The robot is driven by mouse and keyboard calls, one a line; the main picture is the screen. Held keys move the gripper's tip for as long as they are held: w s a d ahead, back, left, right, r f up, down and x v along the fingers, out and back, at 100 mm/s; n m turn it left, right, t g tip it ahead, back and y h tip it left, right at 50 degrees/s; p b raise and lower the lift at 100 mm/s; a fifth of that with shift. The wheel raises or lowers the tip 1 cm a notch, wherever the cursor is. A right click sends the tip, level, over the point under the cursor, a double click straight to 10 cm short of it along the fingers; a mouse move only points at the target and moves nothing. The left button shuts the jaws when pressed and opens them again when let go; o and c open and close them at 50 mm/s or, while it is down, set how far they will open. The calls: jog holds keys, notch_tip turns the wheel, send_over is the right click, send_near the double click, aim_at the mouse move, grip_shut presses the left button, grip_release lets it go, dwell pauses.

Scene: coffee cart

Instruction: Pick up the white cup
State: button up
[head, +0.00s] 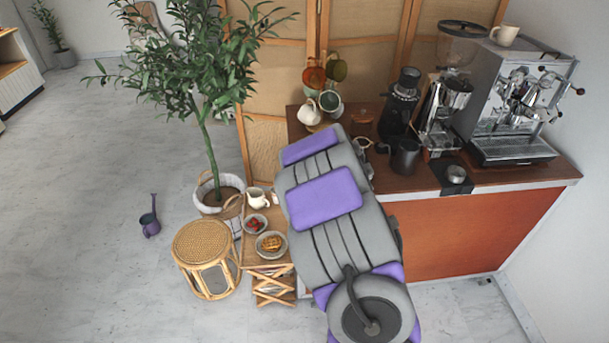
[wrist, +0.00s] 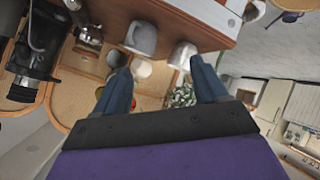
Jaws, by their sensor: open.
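Several white cups show, and I cannot tell which one is meant. In the head view a white cup (head: 309,112) stands on the counter beside stacked coloured cups, and another white cup (head: 505,35) sits on top of the espresso machine. My gripper (wrist: 161,64) is open and empty in the wrist view; in the head view my arm hides it. The wrist view is tilted. A pale cup (wrist: 140,37) is ahead near the left finger, and a white cup (wrist: 182,55) is close to the right fingertip. Neither is between closed fingers.
The wooden counter (head: 520,178) holds a coffee machine (head: 515,110), grinders and a dark pitcher (head: 406,157). Left of my arm are a small table with a white jug (head: 258,198) and bowls, a rattan stool (head: 205,245) and a potted tree.

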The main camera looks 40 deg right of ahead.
notch_tip(320, 180, down, 5)
jog(key=s+t+y+p, duration=0.2)
jog(key=s+t+y, duration=0.15)
jog(key=t, duration=0.45)
jog(key=shift+y, duration=0.25)
jog(key=w, duration=0.8)
jog(key=w+b, duration=0.1)
jog(key=w, duration=0.3)
jog(key=shift+w+d+f, duration=0.15)
jog(key=shift+w+d, duration=0.1)
jog(key=shift+d, duration=0.15)
jog(key=shift+w+a, duration=0.3)
jog(key=shift+a, duration=0.25)
jog(key=shift+w+r, duration=0.2)
jog(key=w, duration=0.1)
jog(key=w+d, duration=0.1)
jog(key=w, duration=0.1)
jog(key=w+d+b, duration=0.1)
jog(key=shift+w+d, duration=0.2)
jog(key=shift+w, duration=0.1)
jog(key=shift+a, duration=0.35)
jog(key=shift+a+r, duration=0.15)
jog(key=shift+a, duration=0.2)
jog(key=shift+c, duration=1.4)
jog(key=shift+d, duration=0.15)
jog(key=c, duration=0.3)
jog(key=shift+s+d, duration=0.1)
jog(key=shift+d, duration=0.25)
jog(key=c, duration=0.3)
